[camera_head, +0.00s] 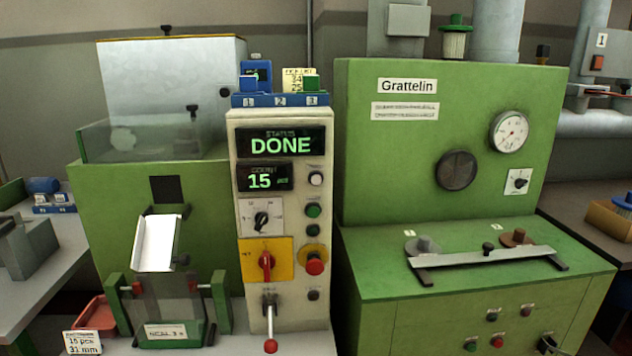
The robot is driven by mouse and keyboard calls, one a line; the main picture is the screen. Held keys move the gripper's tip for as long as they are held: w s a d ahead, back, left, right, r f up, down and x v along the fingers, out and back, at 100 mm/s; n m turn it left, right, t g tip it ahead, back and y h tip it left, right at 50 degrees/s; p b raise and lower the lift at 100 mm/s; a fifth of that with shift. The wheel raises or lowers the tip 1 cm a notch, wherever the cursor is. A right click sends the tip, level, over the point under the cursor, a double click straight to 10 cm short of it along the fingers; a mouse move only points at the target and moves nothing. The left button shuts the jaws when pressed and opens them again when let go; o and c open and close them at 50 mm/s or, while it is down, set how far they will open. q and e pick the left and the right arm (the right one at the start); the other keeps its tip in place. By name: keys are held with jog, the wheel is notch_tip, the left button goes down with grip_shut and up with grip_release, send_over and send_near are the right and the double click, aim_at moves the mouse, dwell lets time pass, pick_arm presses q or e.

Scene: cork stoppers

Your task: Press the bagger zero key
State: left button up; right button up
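The bagger is the green machine at left, with a beige control panel (282,318). Its status display (281,145) reads DONE and its count display (265,178) reads 15 pcs. A pale round button (316,179) sits right of the count display. Below it are a green button (313,211), a dark button (313,230), a red mushroom button (315,265) on a yellow surround, and another dark button (313,295). The key labels are too small to read, so I cannot tell which is zero. Neither of my grippers is in view.
A red-knobbed lever (271,345) sticks out low on the panel. A red rotary switch (266,264) and a black selector (262,221) sit beside the buttons. The green Grattelin machine (450,180) stands close at right. The space before the panel's buttons looks clear.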

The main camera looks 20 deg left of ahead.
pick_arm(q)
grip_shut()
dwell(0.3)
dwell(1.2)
